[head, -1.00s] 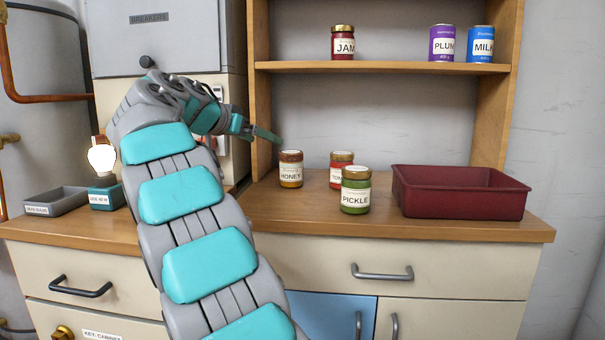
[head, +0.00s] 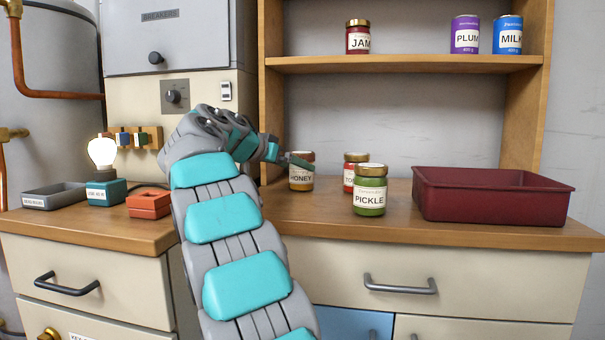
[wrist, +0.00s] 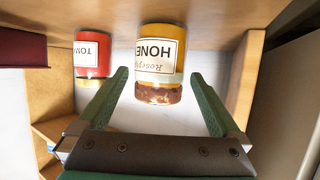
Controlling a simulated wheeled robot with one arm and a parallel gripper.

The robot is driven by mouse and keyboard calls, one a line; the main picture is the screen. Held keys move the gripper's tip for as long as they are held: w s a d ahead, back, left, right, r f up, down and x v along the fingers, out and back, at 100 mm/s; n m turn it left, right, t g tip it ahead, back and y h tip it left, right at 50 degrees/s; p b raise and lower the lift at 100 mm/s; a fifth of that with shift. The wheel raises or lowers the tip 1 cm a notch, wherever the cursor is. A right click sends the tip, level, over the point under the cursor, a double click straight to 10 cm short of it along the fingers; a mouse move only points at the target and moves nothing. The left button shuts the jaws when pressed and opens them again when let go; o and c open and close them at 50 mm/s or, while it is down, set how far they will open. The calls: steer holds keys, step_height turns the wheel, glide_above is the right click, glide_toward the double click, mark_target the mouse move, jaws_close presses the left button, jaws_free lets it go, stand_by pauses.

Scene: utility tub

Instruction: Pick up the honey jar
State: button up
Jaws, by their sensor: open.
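The honey jar (head: 301,177) stands upright on the wooden counter, amber with a brown lid and a white label. My gripper (head: 296,159) is at its upper left in the head view, with a finger crossing in front of the lid area. In the wrist view the honey jar (wrist: 160,62) appears upside down, ahead of and between the two green fingers of my open gripper (wrist: 165,95). The fingers look apart from the jar, and nothing is held.
A red tomato-type jar (head: 349,176) and a green pickle jar (head: 369,192) stand close on the right. A dark red tub (head: 490,203) is farther right. A shelf (head: 400,64) with jam, plum and milk containers hangs above. An upright shelf side is left of the honey jar.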

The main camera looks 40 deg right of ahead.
mark_target(302, 170)
steer(key=x, duration=0.4)
steer(key=shift+d+f, duration=0.2)
steer(key=shift+f, duration=0.25)
steer(key=shift+c, duration=0.2)
steer(key=c, duration=1.5)
jaws_close()
steer(key=shift+r, duration=0.15)
